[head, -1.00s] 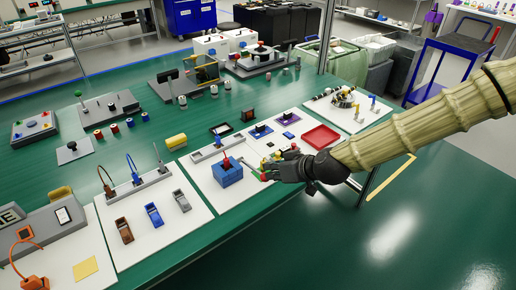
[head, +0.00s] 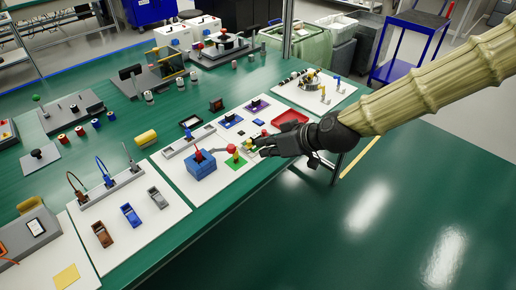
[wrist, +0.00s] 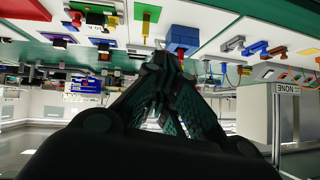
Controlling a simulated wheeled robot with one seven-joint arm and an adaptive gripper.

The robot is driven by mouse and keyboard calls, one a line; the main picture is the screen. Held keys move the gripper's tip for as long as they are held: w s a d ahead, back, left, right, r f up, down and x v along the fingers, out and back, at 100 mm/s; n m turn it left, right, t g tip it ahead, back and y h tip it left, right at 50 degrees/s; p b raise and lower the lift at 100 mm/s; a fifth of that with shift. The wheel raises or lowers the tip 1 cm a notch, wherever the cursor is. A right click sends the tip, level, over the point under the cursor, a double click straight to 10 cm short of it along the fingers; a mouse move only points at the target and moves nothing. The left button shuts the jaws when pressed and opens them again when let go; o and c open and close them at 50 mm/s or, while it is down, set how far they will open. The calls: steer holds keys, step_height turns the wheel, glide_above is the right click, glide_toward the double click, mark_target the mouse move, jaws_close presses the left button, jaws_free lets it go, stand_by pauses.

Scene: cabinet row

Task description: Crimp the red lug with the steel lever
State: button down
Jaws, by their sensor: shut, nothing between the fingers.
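A blue block (head: 201,168) with a red piece (head: 199,156) sticking up from its top, which looks like the red lug, stands on the white mat. Both also show in the wrist view, upside down, as the block (wrist: 182,37) and red piece (wrist: 180,52). A grey steel lever (head: 221,147) beside the block ends in a red knob (head: 231,148) over a green patch. My gripper (head: 258,148) is shut and empty, to the right of the knob and apart from it. Its closed fingers (wrist: 160,58) show in the wrist view. Contact inside the block is hidden.
Brown (head: 102,234), blue (head: 131,215) and grey (head: 157,197) tools lie left of the block, before a cable rack (head: 108,187). A red tray (head: 290,120) and small coloured parts are just behind my gripper. Open floor lies right of the bench.

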steer(key=shift+v, duration=0.8)
